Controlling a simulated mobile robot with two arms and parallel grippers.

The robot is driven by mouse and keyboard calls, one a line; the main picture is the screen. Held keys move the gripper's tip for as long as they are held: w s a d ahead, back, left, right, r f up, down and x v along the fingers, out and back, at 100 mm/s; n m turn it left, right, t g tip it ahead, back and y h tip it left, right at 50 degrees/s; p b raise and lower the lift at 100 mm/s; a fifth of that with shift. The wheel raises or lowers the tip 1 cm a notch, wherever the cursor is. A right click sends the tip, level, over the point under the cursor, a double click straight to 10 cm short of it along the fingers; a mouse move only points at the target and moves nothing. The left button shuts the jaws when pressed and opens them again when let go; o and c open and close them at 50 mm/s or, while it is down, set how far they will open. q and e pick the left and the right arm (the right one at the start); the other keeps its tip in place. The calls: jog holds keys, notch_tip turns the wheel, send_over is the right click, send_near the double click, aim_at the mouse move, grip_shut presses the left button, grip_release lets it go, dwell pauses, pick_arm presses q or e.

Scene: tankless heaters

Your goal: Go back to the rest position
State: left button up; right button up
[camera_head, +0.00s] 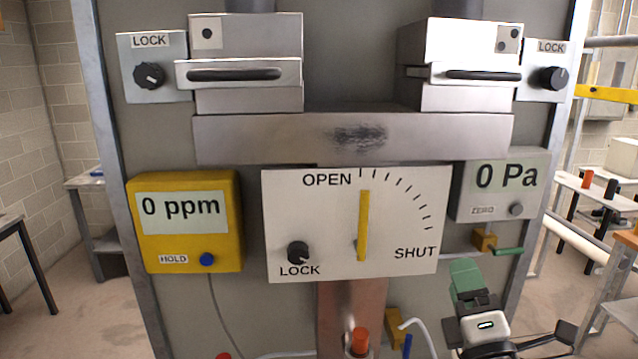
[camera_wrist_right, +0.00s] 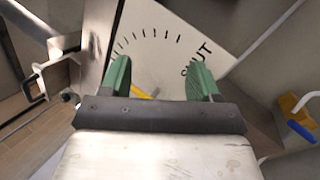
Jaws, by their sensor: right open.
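My right gripper (camera_head: 467,275) is at the lower right in the head view, below the dial panel's right corner. Its green fingers (camera_wrist_right: 160,78) are apart with nothing held between them in the right wrist view. The white dial panel (camera_head: 330,235) shows OPEN, SHUT and LOCK labels, with its yellow pointer (camera_head: 363,225) upright near the OPEN end. In the wrist view the panel (camera_wrist_right: 160,25) lies ahead of the fingers, and part of the yellow pointer (camera_wrist_right: 143,93) shows between them. I cannot tell any contact. My left gripper is out of view.
A yellow meter (camera_head: 155,235) reads 0 ppm, and a grey gauge (camera_head: 470,190) reads 0 Pa. Two handled grey boxes (camera_head: 250,40) (camera_head: 460,45) sit above. A green-handled valve (camera_head: 509,251) and a white hose (camera_head: 425,330) are near my right gripper. Tables stand at both sides.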

jog(key=s+d+f+m+g+h, duration=0.15)
jog(key=s+f+m+g, duration=0.35)
jog(key=f, duration=0.5)
jog(key=s+d+f+m+g+h, duration=0.1)
jog(key=s+f+m+g+h, duration=0.1)
jog(key=f+m+g, duration=0.5)
jog(key=s+a+f+m+g+y, duration=0.3)
jog(key=s+f+m+g, duration=0.55)
jog(key=s+f, duration=0.85)
notch_tip(320, 180, down, 27)
jog(key=s+b, duration=0.2)
jog(key=b, duration=0.2)
jog(key=s+d+f+g+b, duration=0.1)
jog(key=s+f, duration=0.7)
jog(key=f, duration=0.2)
jog(key=s+d+f+b, duration=0.1)
jog(key=s+f+b, duration=0.1)
jog(key=s+f, duration=0.6)
notch_tip(320, 180, down, 2)
jog(key=shift+s+d+f+g+h, duration=0.25)
jog(key=shift+s+d+g+h, duration=0.05)
jog(key=shift+d+g+h, duration=0.05)
